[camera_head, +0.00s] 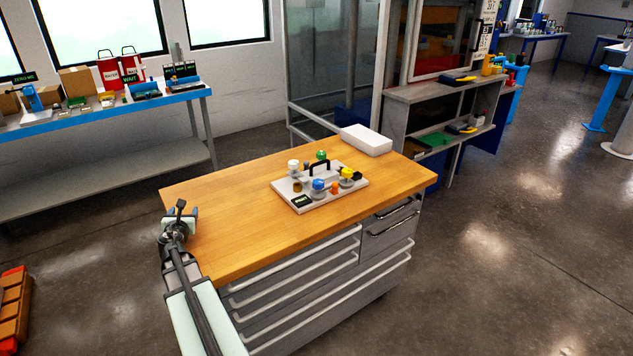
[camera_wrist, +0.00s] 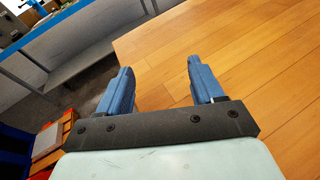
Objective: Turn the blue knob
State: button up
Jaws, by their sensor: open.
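The blue knob (camera_head: 318,185) stands on the front part of a pale control board (camera_head: 329,196), which lies on the wooden top of a cabinet. A yellow knob (camera_head: 347,173), a green knob (camera_head: 322,155), a white knob (camera_head: 293,166) and a black handle (camera_head: 319,166) share the board. My gripper (camera_head: 181,209) is at the left edge of the wooden top, well to the left of the board and apart from it. In the wrist view its two blue fingers (camera_wrist: 159,82) are spread with nothing between them. The blue knob does not show in the wrist view.
The wooden top (camera_head: 235,208) is clear between my gripper and the board. A white box (camera_head: 366,140) lies at its back edge. A small orange piece (camera_head: 334,187) and a dark display (camera_head: 300,201) sit near the blue knob. A blue-edged bench (camera_head: 110,113) stands behind left.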

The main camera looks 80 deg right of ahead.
aim_at(321, 180)
jog(key=s+d+m+g, duration=0.1)
jog(key=s+d+g, duration=0.1)
jog(key=s, duration=0.4)
jog(key=s+d+r+m+g+h, duration=0.1)
jog(key=s+d+m+g, duration=0.1)
jog(key=s, duration=0.5)
jog(key=s+d+m+g+h, duration=0.1)
jog(key=s+d+g, duration=0.2)
jog(key=s, duration=0.3)
jog(key=shift+s+d+r+g, duration=0.15)
jog(key=shift+d+g, duration=0.15)
jog(key=shift+d, duration=0.05)
jog(key=s+r+m+g, duration=0.1)
jog(key=s+g, duration=0.1)
jog(key=s, duration=0.3)
jog(key=s+d+m+g, duration=0.1)
jog(key=s+m+g, duration=0.1)
jog(key=s, duration=0.3)
jog(key=s+r+m+g, duration=0.1)
jog(key=s+g, duration=0.2)
jog(key=s, duration=0.3)
jog(key=shift+d+r, duration=0.3)
jog(key=x, duration=1.3)
jog(key=shift+s+d+f, duration=0.1)
jog(key=shift+s+d, duration=0.05)
jog(key=shift+d, duration=0.15)
jog(key=shift+c, duration=0.3)
jog(key=c, duration=0.9)
